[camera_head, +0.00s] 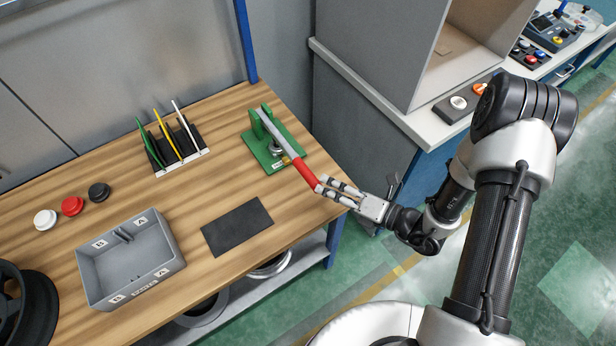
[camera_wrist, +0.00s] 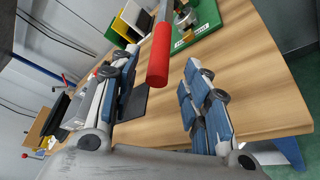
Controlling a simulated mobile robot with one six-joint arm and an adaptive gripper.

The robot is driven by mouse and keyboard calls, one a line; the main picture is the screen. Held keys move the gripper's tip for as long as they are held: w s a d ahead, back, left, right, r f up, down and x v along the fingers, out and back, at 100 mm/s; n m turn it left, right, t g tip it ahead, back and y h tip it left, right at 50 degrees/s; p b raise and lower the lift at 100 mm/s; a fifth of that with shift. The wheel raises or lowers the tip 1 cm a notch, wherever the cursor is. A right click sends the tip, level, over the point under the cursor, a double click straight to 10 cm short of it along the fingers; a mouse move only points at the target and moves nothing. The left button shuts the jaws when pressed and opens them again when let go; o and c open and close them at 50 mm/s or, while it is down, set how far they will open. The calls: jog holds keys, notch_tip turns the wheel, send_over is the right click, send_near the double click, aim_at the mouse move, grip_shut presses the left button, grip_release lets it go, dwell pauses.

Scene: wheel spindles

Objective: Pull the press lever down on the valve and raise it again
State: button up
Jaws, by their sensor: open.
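The press lever (camera_head: 285,148) is a grey bar with a red grip (camera_head: 306,172), mounted on a green valve base (camera_head: 272,145) at the back right of the wooden bench. The lever slopes from the base toward the bench's front right edge. My gripper (camera_head: 333,189) is at the red end of the lever, coming from the right. In the wrist view the open fingers (camera_wrist: 160,95) stand on either side of the red grip (camera_wrist: 160,62), with a gap on the right. The grip lies nearer the left finger; I cannot tell whether they touch.
A black mat (camera_head: 237,227) and a grey bin (camera_head: 128,262) lie on the bench (camera_head: 195,215) to the left. A rack with green, yellow and white tools (camera_head: 172,145) stands behind. A grey cabinet (camera_head: 365,135) stands close to the right of the bench.

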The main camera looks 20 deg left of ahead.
aim_at(308, 177)
jog(key=b+x, duration=0.1)
jog(key=x, duration=0.7)
jog(key=shift+c, duration=0.2)
grip_shut()
dwell(0.4)
